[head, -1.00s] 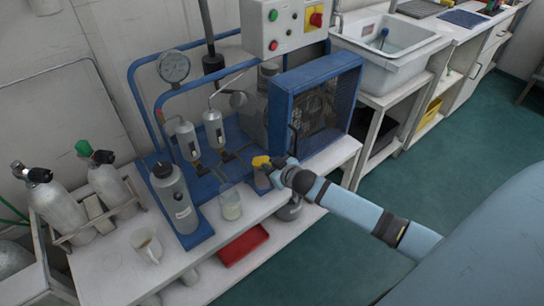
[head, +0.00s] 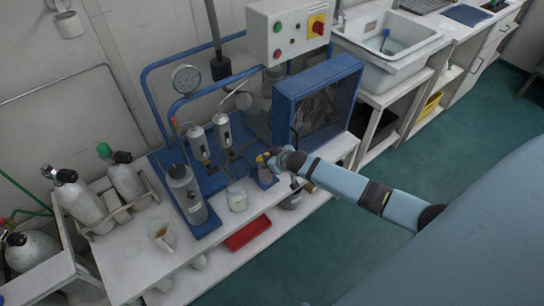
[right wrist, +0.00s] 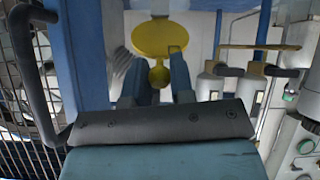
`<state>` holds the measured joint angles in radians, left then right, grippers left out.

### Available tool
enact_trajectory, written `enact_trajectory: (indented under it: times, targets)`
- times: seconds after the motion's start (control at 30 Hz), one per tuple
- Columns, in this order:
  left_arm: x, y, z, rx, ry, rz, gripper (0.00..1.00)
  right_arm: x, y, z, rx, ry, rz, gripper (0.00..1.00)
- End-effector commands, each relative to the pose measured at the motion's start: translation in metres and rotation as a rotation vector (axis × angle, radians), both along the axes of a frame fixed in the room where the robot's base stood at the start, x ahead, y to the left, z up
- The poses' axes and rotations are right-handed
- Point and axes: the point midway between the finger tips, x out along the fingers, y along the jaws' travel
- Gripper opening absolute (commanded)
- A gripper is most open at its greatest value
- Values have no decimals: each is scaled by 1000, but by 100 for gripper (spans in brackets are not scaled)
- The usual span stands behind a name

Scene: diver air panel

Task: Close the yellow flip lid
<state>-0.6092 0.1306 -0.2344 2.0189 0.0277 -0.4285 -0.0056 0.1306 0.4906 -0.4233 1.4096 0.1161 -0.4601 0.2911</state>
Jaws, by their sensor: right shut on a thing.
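The yellow flip lid (head: 262,158) shows as a small yellow patch at the front of the blue air panel in the head view, partly covered by my right gripper (head: 270,161). In the right wrist view the lid (right wrist: 160,40) is a flat yellow disc just beyond the fingertips, with a small yellow ball below it. My right gripper (right wrist: 158,78) is shut on the ball end of the lid, between its two fingers. A small container (head: 265,176) stands just below the lid in the head view. The lid's exact angle is hard to tell. My left gripper is out of view.
A clear beaker (head: 237,198) and a grey bottle (head: 186,193) stand left of the gripper. A blue-framed fan guard (head: 318,105) rises close behind it on the right. A mug (head: 161,235) and gas cylinders (head: 82,202) are farther left. A red tray (head: 247,233) lies lower down.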

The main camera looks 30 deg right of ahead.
Motion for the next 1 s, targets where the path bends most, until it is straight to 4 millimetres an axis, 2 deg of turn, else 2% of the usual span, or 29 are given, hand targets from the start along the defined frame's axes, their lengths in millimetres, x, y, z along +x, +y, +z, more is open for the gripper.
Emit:
enact_trajectory:
  times: [0.03,0.33,0.37,0.47,0.77,0.87,1.0]
  targets:
    - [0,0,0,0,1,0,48,4,0,5,1,-11,0,0]
    - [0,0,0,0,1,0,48,4,-1,6,1,-12,0,0]
    - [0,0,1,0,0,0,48,4,-1,6,1,-12,0,26]
    - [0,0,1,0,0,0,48,3,-1,5,1,-10,0,48]
    - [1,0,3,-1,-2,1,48,1,0,3,0,-5,0,48]
    - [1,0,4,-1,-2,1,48,-6,-1,7,0,-4,0,48]
    - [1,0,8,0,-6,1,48,-26,-2,22,-1,-5,2,48]
